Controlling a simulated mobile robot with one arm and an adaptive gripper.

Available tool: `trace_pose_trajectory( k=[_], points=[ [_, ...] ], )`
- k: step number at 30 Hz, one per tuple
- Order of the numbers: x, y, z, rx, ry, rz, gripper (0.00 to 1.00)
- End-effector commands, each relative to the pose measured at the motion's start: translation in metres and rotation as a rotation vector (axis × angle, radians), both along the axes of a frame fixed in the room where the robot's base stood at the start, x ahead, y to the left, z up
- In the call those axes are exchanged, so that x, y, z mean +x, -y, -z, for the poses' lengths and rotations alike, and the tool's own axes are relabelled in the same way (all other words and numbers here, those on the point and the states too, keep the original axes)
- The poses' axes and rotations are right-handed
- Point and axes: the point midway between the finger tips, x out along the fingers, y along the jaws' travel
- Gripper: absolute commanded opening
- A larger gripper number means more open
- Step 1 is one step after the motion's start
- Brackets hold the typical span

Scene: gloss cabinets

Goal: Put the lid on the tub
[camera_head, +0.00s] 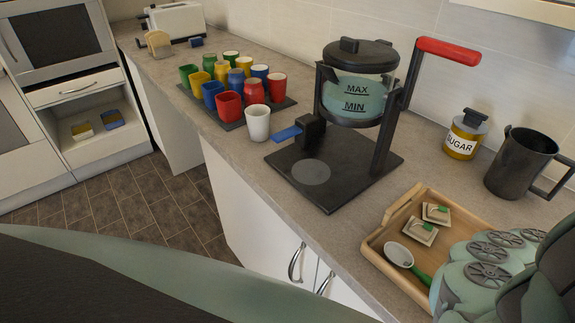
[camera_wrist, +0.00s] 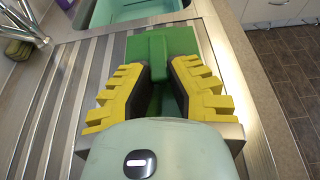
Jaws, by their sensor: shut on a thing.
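In the wrist view my gripper (camera_wrist: 160,66) has its yellow-and-black fingers around the raised grip of a flat green piece (camera_wrist: 187,41), which looks like the lid. It is shut on that grip. The green piece is over a ribbed steel draining board; I cannot tell whether it touches the board. A pale green basin-like container (camera_wrist: 139,12) shows at the top edge, beyond the lid; I cannot tell whether it is the tub or a sink. The head view shows my arm at the lower right, but not my gripper or the lid.
The draining board (camera_wrist: 68,100) has free room left of my gripper. A tap (camera_wrist: 22,25) stands at upper left. In the head view, the counter holds a coffee maker (camera_head: 382,140), several coloured cups on a dark tray, a sugar jar (camera_head: 464,138), a dark jug (camera_head: 520,163) and a wooden tray (camera_head: 377,238).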

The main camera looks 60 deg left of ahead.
Motion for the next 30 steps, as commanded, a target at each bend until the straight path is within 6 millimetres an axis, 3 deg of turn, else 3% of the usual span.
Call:
trace_pose_trajectory(
  k=[5, 6, 13, 23, 30],
  points=[
    [0.0, 0.0, 0.003, 0.0, 0.0, -0.002, 0.0],
    [0.0, 0.0, 0.002, 0.0, 0.0, -0.002, 0.22],
    [0.001, -0.001, 0.002, 0.0, 0.0, -0.002, 0.45],
    [0.001, -0.004, 0.0, 0.0, 0.0, -0.003, 0.45],
    [0.001, -0.029, -0.008, 0.0, -0.001, -0.011, 0.45]
  ],
)
